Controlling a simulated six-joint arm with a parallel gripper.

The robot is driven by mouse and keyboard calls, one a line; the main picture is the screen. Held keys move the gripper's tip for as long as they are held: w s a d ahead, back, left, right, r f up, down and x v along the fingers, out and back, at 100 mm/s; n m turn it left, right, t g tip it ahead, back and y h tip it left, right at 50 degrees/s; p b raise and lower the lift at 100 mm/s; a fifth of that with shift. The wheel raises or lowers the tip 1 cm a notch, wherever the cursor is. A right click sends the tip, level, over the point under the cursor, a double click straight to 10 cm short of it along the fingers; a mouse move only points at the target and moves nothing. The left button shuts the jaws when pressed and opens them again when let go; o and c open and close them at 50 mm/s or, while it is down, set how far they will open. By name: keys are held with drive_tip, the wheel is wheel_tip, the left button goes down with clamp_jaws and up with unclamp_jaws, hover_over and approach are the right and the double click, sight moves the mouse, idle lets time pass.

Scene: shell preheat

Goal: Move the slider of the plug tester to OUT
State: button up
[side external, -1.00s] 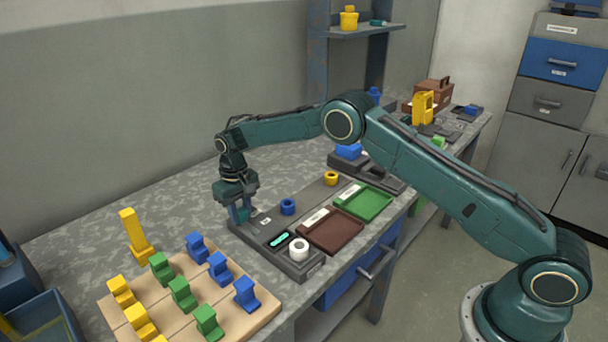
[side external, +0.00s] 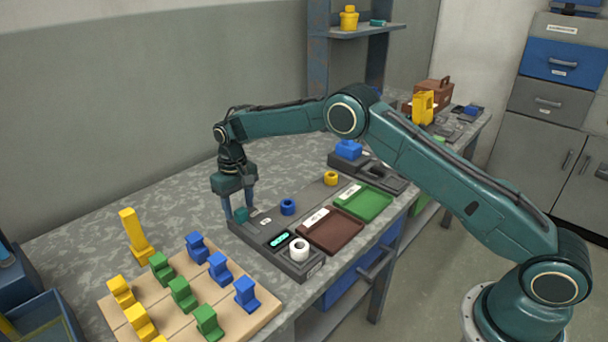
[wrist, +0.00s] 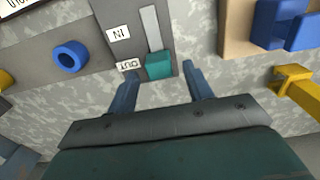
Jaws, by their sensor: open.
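The plug tester (side external: 262,239) is a dark grey box on the bench with a glowing green display and a white ring-shaped plug at its front end. Its teal slider (wrist: 159,66) sits at the end of a pale slot (wrist: 151,27) in the wrist view, beside the OUT label (wrist: 128,65). The IN label (wrist: 118,33) is farther along the slot. The slider also shows in the side view (side external: 241,215). My gripper (side external: 238,213) is open, its fingers apart around the slider's end of the tester. In the wrist view the fingertips (wrist: 160,72) lie either side of the slider, not touching it.
A blue ring (side external: 288,207) and a yellow ring (side external: 331,178) stand near the tester. A brown tray (side external: 333,246) and a green tray (side external: 378,205) lie to its right. A wooden board (side external: 240,314) with several coloured blocks and a yellow upright piece (side external: 132,232) are in front.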

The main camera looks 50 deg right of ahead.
sight(241, 210)
wheel_tip(241, 210, up, 12)
drive_tip(key=shift+f, duration=0.15)
idle(0.3)
drive_tip(key=s+d+r+t, duration=0.2)
drive_tip(key=s+d+r, duration=0.1)
drive_tip(key=s+r, duration=0.65)
drive_tip(key=s+d+r+t, duration=0.1)
drive_tip(key=s+d+r, duration=0.2)
drive_tip(key=s+r, duration=0.7)
drive_tip(key=s+d+f+t, duration=0.1)
drive_tip(key=s+f, duration=0.2)
drive_tip(key=s, duration=0.9)
drive_tip(key=s+d+f+t, duration=0.1)
drive_tip(key=s+d+f, duration=0.1)
drive_tip(key=s, duration=1.1)
drive_tip(key=shift+f+t, duration=0.3)
drive_tip(key=shift+f, duration=0.35)
